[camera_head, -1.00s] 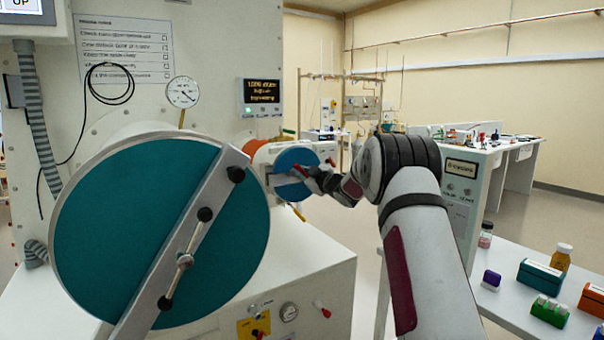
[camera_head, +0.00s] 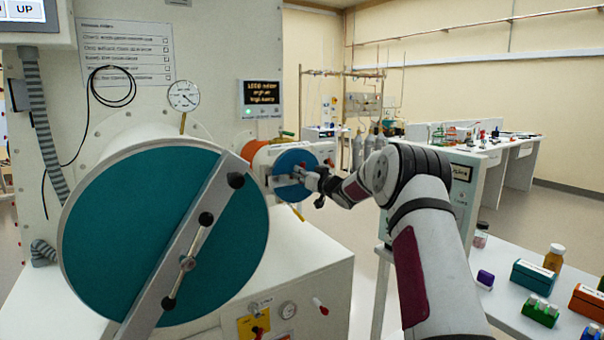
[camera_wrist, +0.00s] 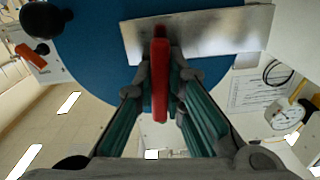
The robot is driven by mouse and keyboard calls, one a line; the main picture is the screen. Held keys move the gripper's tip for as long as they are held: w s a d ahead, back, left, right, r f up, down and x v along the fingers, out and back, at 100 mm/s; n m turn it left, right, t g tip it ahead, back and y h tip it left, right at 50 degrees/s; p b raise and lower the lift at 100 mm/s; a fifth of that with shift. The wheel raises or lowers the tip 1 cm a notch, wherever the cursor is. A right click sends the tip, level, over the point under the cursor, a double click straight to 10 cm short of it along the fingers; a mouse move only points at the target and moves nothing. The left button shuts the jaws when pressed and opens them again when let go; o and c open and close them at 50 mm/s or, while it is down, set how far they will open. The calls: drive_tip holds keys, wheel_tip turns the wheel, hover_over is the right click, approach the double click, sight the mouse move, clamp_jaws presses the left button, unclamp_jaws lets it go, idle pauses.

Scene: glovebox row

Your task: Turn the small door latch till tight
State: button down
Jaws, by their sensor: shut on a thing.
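The small door (camera_head: 290,160) is a blue disc on the side port in the head view, with a metal bar across it. In the wrist view the blue disc (camera_wrist: 95,70) and the bar (camera_wrist: 225,30) fill the top. The small door latch is a red handle (camera_wrist: 160,98) over the bar's end. My gripper (camera_wrist: 160,68) is shut on this handle, with a finger on each side of it.
A large teal round door (camera_head: 130,230) with a slanted bar and black knobs stands left of the small door. A pressure gauge (camera_head: 184,96) and a dark display (camera_head: 260,98) are above. A table with a teal box (camera_head: 535,277) and bottles is at right. Open floor lies beyond.

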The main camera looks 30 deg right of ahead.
drive_tip(key=m, duration=0.3)
drive_tip(key=shift+d+f+m, duration=0.1)
drive_tip(key=shift+d+m, duration=0.05)
drive_tip(key=shift+m, duration=1.95)
drive_tip(key=shift+f, duration=0.1)
drive_tip(key=c, duration=1.6)
unclamp_jaws()
drive_tip(key=shift+c, duration=0.2)
drive_tip(key=s, duration=1.2)
drive_tip(key=shift+d, duration=0.25)
